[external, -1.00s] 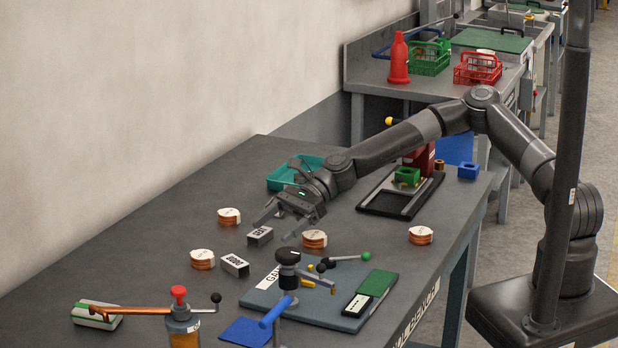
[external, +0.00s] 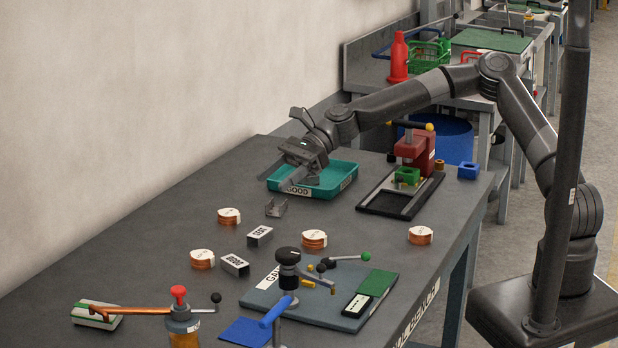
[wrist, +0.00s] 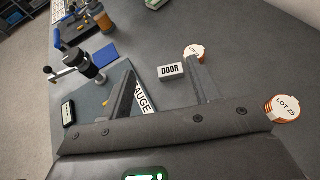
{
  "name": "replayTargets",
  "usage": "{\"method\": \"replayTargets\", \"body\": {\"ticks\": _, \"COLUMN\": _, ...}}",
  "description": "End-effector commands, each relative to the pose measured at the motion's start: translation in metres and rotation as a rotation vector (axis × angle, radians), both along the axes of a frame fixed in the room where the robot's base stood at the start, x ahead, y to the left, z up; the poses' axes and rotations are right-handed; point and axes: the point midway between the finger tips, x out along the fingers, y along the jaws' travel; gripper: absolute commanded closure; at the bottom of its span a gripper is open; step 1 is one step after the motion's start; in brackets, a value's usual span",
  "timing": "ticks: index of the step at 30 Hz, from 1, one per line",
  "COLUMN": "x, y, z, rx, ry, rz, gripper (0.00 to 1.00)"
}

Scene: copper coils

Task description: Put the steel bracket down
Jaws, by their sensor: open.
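The steel bracket (external: 276,207) is a small grey U-shaped piece lying on the dark bench top, in front of the teal tray. Nothing holds it. My gripper (external: 279,179) is open and empty, raised above the bench behind the bracket, close to the tray's left end. In the wrist view its two fingers (wrist: 163,88) are spread apart with nothing between them. The bracket does not show in the wrist view.
The teal tray (external: 347,184) labelled GOOD is beside my gripper. Copper coils (external: 229,216), labelled blocks (external: 260,236) and a gauge plate (external: 262,296) lie nearer the camera. A black-framed fixture (external: 371,207) stands right of the tray. The bench's left side is clear.

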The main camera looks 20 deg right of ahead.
Motion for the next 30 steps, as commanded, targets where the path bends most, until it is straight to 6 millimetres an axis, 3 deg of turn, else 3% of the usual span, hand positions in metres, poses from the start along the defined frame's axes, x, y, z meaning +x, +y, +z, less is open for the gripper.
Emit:
{"method": "replayTargets", "body": {"ticks": 6, "x": 0.000, "y": 0.000, "z": 0.064, "rx": 0.001, "ry": -0.007, "rz": 0.000, "gripper": 0.44}}
{"method": "replayTargets", "body": {"ticks": 21, "x": -0.062, "y": 0.053, "z": -0.033, "rx": -0.214, "ry": -0.478, "rz": 0.413, "gripper": 0.44}}
{"method": "replayTargets", "body": {"ticks": 26, "x": -0.076, "y": 0.064, "z": -0.050, "rx": -0.291, "ry": -0.680, "rz": 0.584, "gripper": 0.44}}
{"method": "replayTargets", "body": {"ticks": 30, "x": -0.084, "y": 0.071, "z": -0.053, "rx": -0.355, "ry": -0.860, "rz": 0.729, "gripper": 0.44}}
